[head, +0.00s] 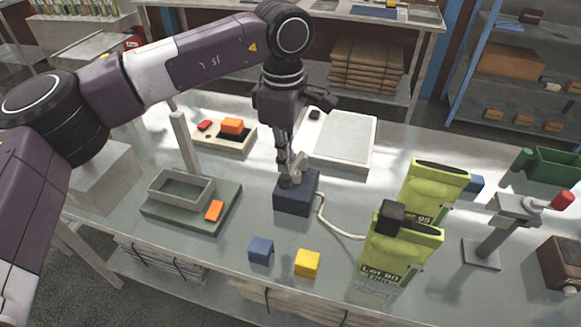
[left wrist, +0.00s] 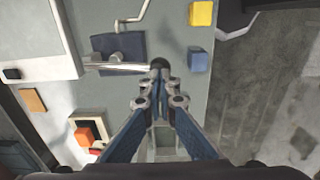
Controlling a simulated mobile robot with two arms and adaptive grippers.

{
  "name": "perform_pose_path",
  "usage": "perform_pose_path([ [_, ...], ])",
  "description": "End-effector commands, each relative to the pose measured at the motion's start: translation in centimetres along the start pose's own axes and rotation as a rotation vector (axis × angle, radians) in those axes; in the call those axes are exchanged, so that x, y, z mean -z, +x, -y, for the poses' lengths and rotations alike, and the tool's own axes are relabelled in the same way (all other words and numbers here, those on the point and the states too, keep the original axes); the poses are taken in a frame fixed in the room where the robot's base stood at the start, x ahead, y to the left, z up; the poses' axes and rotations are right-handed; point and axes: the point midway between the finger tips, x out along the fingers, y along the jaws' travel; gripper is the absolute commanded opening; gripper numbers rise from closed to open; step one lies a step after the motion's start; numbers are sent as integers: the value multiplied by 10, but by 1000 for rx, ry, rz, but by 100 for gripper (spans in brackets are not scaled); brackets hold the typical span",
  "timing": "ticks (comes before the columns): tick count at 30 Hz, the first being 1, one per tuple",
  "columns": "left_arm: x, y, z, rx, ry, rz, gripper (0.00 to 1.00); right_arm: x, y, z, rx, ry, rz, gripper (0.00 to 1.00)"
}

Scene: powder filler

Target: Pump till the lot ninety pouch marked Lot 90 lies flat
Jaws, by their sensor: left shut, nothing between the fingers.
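The green pouch marked Lot 90 (head: 393,262) stands upright and looks full on the table, with a black fitting (head: 391,214) at its top. A pale hose (head: 331,228) runs from near that pouch to the dark blue pump box (head: 292,201). The box also shows in the left wrist view (left wrist: 112,44), with a metal lever (left wrist: 117,67) ending in a dark knob (left wrist: 159,63). My left gripper (head: 286,184) is shut and empty, its tips (left wrist: 160,72) at the knob; I cannot tell whether they touch. My right gripper is out of view.
A second green pouch (head: 432,184), its label partly hidden, stands behind Lot 90. Blue (head: 261,249) and yellow (head: 307,262) blocks lie in front of the pump. A grey tray (head: 181,190) stands left, a lever stand (head: 490,240) right, a white-topped scale (head: 341,139) behind.

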Motion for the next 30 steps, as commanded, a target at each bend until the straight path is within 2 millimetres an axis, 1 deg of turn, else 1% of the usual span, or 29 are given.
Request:
perform_pose_path([
  [17, 0, 0, 0, 0, 0, 0, 0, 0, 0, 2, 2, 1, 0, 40],
  [30, 0, 8, 0, 0, 0, 0, 0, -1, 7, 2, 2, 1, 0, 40],
])
